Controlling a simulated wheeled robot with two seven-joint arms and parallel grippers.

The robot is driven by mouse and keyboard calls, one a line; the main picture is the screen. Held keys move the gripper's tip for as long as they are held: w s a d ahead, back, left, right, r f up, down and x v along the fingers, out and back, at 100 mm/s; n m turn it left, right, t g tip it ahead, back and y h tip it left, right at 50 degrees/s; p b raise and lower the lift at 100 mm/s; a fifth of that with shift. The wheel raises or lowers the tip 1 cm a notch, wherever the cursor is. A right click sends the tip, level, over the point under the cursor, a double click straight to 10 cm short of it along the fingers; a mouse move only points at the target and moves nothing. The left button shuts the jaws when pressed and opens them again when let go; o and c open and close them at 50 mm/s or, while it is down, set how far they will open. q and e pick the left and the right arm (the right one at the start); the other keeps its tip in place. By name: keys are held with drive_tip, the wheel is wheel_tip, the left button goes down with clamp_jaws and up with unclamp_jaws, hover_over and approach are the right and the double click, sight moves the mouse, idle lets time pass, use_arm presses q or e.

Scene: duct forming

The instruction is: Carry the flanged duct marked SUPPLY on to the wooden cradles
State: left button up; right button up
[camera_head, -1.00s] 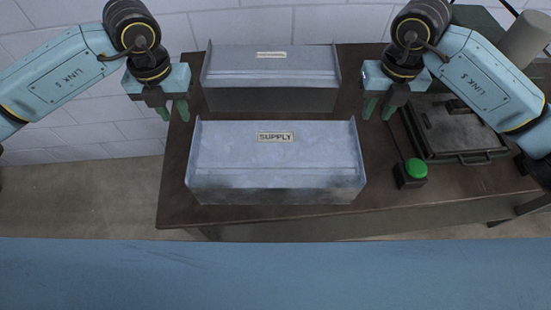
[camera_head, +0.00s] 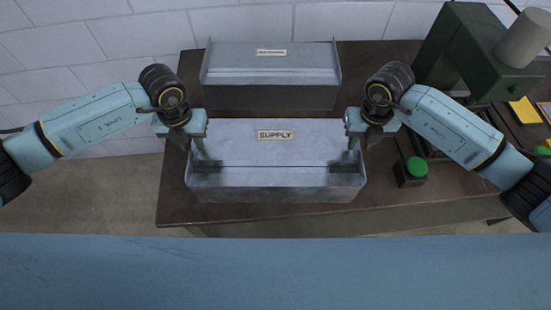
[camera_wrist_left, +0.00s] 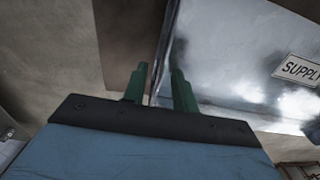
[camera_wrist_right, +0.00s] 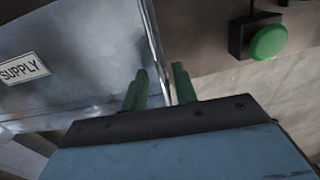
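The grey sheet-metal duct labelled SUPPLY (camera_head: 275,152) lies on the dark table, nearest me; its label also shows in the left wrist view (camera_wrist_left: 300,72) and the right wrist view (camera_wrist_right: 22,70). My left gripper (camera_head: 202,152) is at its left end, open, with the upright end flange (camera_wrist_left: 167,45) between its two green fingers. My right gripper (camera_head: 351,152) is at the right end, open, with that end's flange (camera_wrist_right: 152,35) between its fingers. Gaps show beside both flanges. I do not see the wooden cradles in these views.
A second, similar duct (camera_head: 270,90) with a label too small to read stands behind. A green push button (camera_head: 417,167) on a black box is right of the SUPPLY duct. A dark green machine (camera_head: 465,50) stands at the back right, near yellow pieces (camera_head: 524,111).

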use_arm(q)
clamp_jaws()
use_arm(e)
clamp_jaws()
use_arm(q)
drive_tip(key=shift+w, duration=0.1)
use_arm(e)
drive_tip(key=shift+w, duration=0.1)
idle(1.1)
